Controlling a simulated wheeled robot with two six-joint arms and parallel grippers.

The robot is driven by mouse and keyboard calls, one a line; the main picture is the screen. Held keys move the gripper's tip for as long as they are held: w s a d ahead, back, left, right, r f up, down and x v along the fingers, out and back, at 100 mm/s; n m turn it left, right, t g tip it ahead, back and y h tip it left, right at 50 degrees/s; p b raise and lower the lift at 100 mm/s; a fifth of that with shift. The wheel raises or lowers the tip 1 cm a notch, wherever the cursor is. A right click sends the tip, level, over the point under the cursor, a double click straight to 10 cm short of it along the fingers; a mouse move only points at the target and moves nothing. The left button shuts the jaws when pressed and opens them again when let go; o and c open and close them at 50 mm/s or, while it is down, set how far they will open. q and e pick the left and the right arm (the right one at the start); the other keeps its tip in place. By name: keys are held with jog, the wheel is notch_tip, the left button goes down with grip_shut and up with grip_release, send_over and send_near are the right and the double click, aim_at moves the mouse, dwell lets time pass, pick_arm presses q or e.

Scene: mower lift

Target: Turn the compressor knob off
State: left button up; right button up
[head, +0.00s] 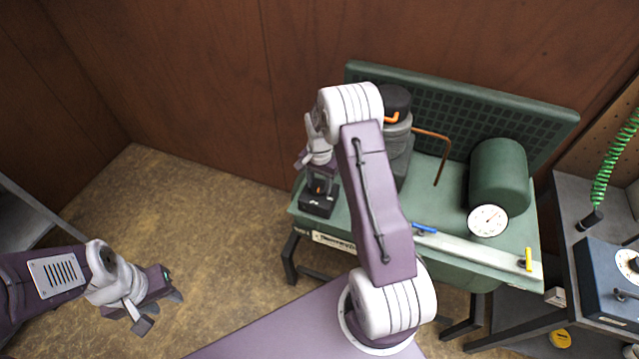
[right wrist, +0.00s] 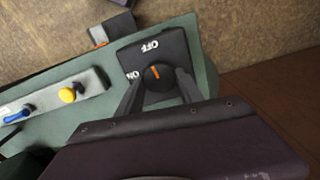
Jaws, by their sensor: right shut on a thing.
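The compressor knob (right wrist: 158,78) is a round black dial with an orange mark, on a black switch box (right wrist: 178,48) lettered OFF and ON. In the right wrist view the orange mark points roughly towards the OFF lettering. My right gripper (right wrist: 160,88) is shut on the knob, one finger on each side of it. In the head view the switch box (head: 317,206) sits at the left end of the green compressor bench, with my right gripper (head: 320,182) over it. My left gripper (head: 160,311) is open and empty above the floor, far left of the bench.
The green bench (head: 430,190) carries a green tank (head: 499,175), a white gauge (head: 487,220), a copper pipe (head: 443,155), and blue (head: 425,228) and yellow (head: 528,259) valve handles. A blue box (head: 600,280) stands at right. Floor at left is clear.

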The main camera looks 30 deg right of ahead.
aim_at(320, 187)
jog(key=shift+w+d+r+m, duration=0.1)
jog(key=shift+m, duration=0.6)
jog(key=o, duration=1.4)
notch_tip(320, 187, up, 9)
jog(key=shift+b, duration=0.55)
